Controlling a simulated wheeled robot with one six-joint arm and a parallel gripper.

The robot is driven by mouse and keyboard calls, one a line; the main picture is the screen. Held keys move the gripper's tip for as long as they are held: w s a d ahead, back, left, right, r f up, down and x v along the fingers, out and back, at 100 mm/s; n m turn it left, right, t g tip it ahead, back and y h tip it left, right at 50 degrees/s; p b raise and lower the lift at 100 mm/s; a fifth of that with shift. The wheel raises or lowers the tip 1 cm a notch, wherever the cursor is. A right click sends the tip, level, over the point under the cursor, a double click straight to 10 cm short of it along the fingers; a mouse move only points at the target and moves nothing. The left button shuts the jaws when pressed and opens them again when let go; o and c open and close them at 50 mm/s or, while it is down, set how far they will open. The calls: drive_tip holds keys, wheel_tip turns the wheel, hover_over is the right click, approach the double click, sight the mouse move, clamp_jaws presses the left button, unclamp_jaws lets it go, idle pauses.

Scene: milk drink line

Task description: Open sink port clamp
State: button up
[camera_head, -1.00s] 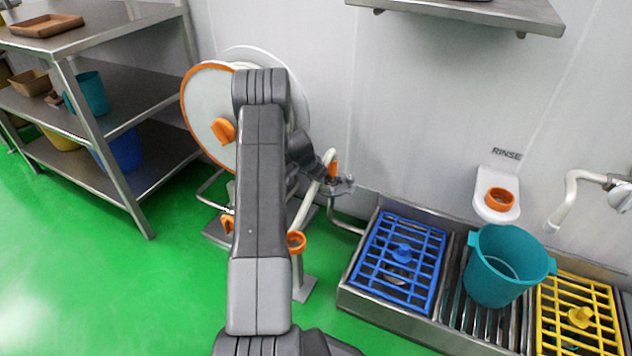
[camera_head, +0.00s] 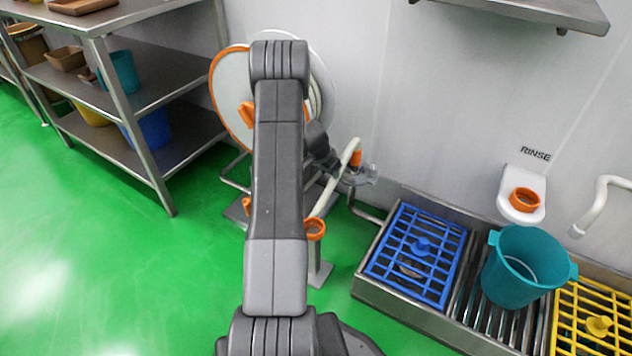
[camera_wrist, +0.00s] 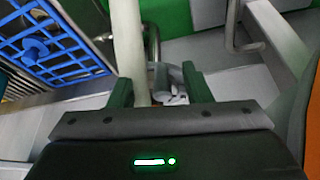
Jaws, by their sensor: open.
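My gripper (camera_wrist: 158,88) is open, its two green fingers apart in the wrist view. A white hose (camera_wrist: 127,40) runs down beside the left finger. A small grey fitting (camera_wrist: 168,80), perhaps the port clamp, shows between the fingers; I cannot tell whether its lever is open or shut, and no grip on it shows. In the head view my gripper (camera_head: 359,176) is beside the upper end of the white hose (camera_head: 336,182), just left of the sink (camera_head: 377,285). An orange piece (camera_head: 356,159) shows there, and my arm hides part of this area.
An orange-rimmed hose reel (camera_head: 228,95) stands behind my arm. An orange ring (camera_head: 315,229) sits on a low post. The sink carries a blue grate (camera_head: 416,254), a teal bucket (camera_head: 520,268) and a yellow grate (camera_head: 597,322). Green floor (camera_head: 100,240) at left is clear.

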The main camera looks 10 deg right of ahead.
drive_tip(key=s+a+b, duration=0.1)
drive_tip(key=s+a, duration=0.3)
drive_tip(key=a, duration=0.2)
drive_tip(key=shift+a, duration=0.25)
